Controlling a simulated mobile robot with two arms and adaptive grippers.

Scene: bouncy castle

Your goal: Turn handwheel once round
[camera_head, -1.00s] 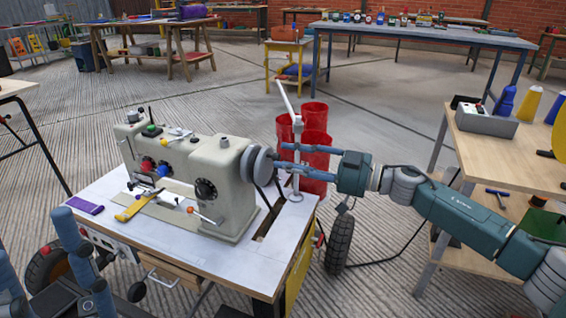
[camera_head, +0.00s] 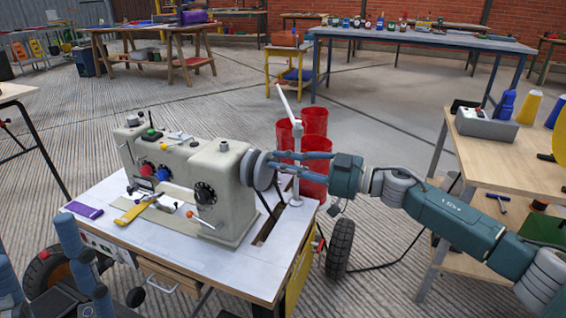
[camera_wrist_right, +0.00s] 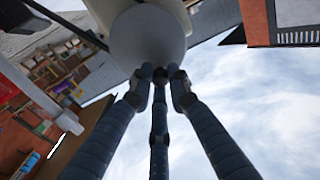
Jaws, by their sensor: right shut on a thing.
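The handwheel (camera_head: 261,169) is a grey disc on the right end of the cream sewing machine (camera_head: 222,185), which stands on a white-topped table (camera_head: 110,205). My right gripper (camera_head: 277,164) reaches in from the right with its fingers at the wheel's rim, shut on it. In the right wrist view the wheel (camera_wrist_right: 148,38) fills the top middle, with the blue fingertips (camera_wrist_right: 160,78) against its lower edge. My left gripper (camera_head: 88,268) is at the lower left beside the table; its fingers are partly cut off and their state is unclear.
A white thread stand (camera_head: 297,150) rises just behind my right gripper, with red bins (camera_head: 314,122) behind it. A purple item (camera_head: 86,211) and a yellow item (camera_head: 132,212) lie on the table. A wooden workbench (camera_head: 490,150) stands at the right, near my right arm.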

